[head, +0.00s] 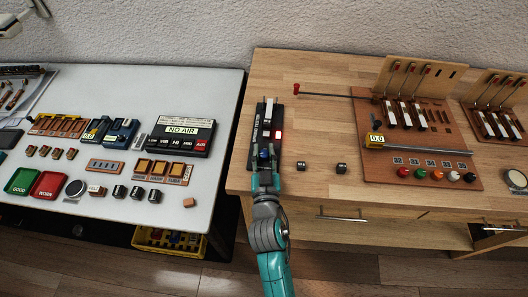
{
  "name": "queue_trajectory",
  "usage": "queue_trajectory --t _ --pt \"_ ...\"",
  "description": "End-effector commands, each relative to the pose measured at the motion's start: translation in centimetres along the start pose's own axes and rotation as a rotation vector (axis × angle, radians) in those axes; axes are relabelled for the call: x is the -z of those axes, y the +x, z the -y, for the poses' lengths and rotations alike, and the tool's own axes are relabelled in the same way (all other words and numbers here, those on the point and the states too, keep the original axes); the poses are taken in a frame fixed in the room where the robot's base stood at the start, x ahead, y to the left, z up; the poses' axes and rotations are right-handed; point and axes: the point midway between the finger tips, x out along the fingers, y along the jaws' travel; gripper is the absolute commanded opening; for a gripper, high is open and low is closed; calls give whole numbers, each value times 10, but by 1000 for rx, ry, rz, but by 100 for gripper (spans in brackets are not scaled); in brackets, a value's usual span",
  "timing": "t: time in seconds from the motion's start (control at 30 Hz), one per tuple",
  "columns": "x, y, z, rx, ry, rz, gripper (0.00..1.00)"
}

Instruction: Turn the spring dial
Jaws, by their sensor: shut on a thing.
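A narrow black device (257,125) lies near the left end of the wooden bench, with a white piece and a red piece on it. My gripper (264,157) comes in from the front and is shut at the device's near end. It closes on a small, dark blue part there, which I take to be the spring dial. The dial is mostly hidden by my fingers, and its angle and any markings are too small to read.
Two small dark cylinders (341,168) stand right of my gripper. A red-tipped rod (320,93) lies behind them. A wooden board (430,150) with hammers and coloured knobs stands further right. A white table (120,205) with boxes is left, across a gap.

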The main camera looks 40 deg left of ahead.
Motion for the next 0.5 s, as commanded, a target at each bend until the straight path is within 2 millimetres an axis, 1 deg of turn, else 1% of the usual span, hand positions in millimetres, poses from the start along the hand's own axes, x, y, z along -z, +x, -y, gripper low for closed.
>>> queue_trajectory --t 0.13,0.5 --pt "-3 0 2 -34 -1 9 0" --pt "-3 0 2 -154 -1 6 0"
